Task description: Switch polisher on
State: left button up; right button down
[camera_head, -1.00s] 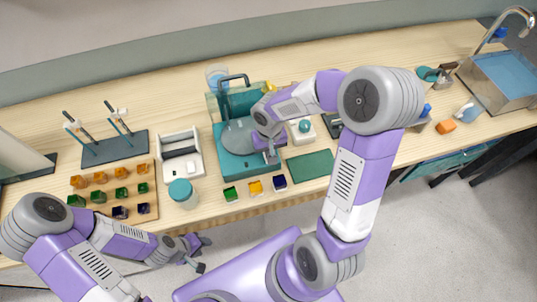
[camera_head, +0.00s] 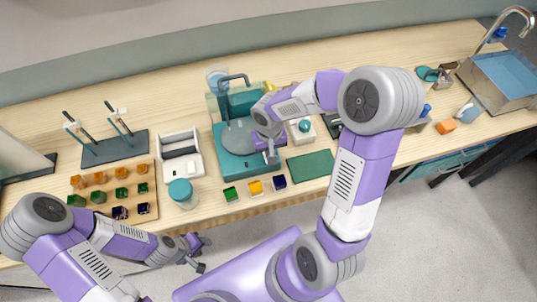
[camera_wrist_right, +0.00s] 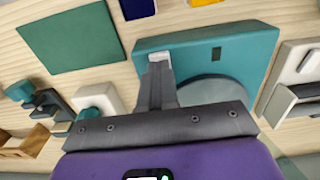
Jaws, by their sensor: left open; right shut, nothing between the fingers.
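The polisher is a teal machine (camera_head: 236,168) with a grey round disc (camera_head: 236,138) on top, near the middle of the bench. In the right wrist view its teal base (camera_wrist_right: 255,42) shows with part of the disc (camera_wrist_right: 212,90) and a small dark rectangle (camera_wrist_right: 216,54) on the front part. My right gripper (camera_head: 272,158) is shut and empty, over the polisher's front right part. In the wrist view its fingertips (camera_wrist_right: 158,62) point at the base; I cannot tell whether they touch it. My left gripper (camera_head: 201,255) is open and empty, in front of the bench.
A green mat (camera_head: 310,166) lies right of the polisher. Green, yellow and blue small blocks (camera_head: 255,187) lie in front. A teal-lidded jar (camera_head: 182,193) and a white box (camera_head: 181,155) stand left. A white device with a teal knob (camera_head: 303,127) stands behind the mat.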

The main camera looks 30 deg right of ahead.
jog(key=shift+f+b, duration=0.95)
jog(key=shift+f, duration=0.05)
dwell(0.6)
jog(key=shift+r, duration=0.2)
jog(key=shift+r+p, duration=2.7)
jog(key=shift+r, duration=0.7)
